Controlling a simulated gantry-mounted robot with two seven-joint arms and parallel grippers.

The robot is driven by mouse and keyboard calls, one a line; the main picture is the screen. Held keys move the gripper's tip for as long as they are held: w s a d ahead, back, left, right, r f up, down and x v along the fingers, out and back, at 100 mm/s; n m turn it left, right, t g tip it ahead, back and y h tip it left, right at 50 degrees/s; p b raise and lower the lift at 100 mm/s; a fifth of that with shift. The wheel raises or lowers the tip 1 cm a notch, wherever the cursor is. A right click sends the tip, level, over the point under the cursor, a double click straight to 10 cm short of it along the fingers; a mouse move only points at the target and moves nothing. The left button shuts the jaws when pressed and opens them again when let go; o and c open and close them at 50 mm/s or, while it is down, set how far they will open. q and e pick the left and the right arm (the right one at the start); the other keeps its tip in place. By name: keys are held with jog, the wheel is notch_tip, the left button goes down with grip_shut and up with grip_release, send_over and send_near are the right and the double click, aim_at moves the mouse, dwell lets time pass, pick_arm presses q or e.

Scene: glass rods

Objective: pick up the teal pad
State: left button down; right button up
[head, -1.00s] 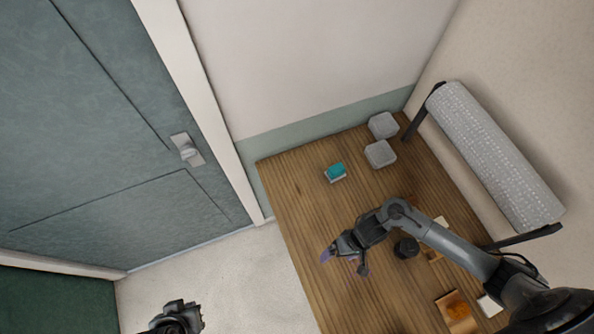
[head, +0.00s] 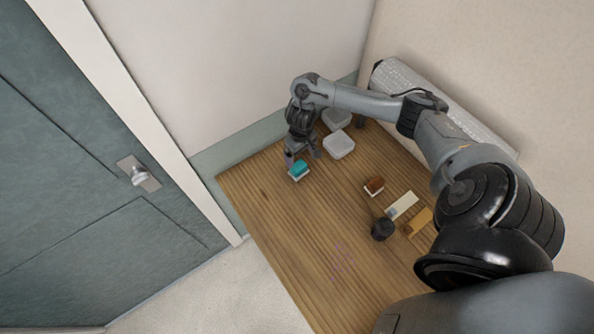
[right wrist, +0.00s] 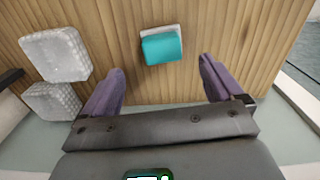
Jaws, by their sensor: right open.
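The teal pad (head: 299,168) sits on a white base near the far left part of the wooden table. My right gripper (head: 302,157) is over the pad's spot, pointing down, with one finger on each side of the pad in the picture. The right gripper (right wrist: 158,78) is open with nothing between its purple fingers. My left gripper is not in view.
Two pale square containers (head: 339,145) (head: 336,118) stand right of the pad, close to my right gripper. A dark cup (head: 382,229), a brown-topped block (head: 374,186) and a white-and-grey strip (head: 402,205) lie nearer. The table (head: 270,225) is clear at its left front.

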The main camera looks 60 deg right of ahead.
aim_at(298, 165)
notch_tip(298, 165, down, 4)
jog(key=shift+a+f+b, duration=0.1)
jog(key=shift+b, duration=0.7)
jog(key=f, duration=0.2)
jog(key=f+b, duration=0.1)
jog(key=shift+w+f, duration=0.3)
jog(key=shift+f, duration=0.7)
jog(key=c, duration=1.1)
jog(key=shift+r, duration=0.2)
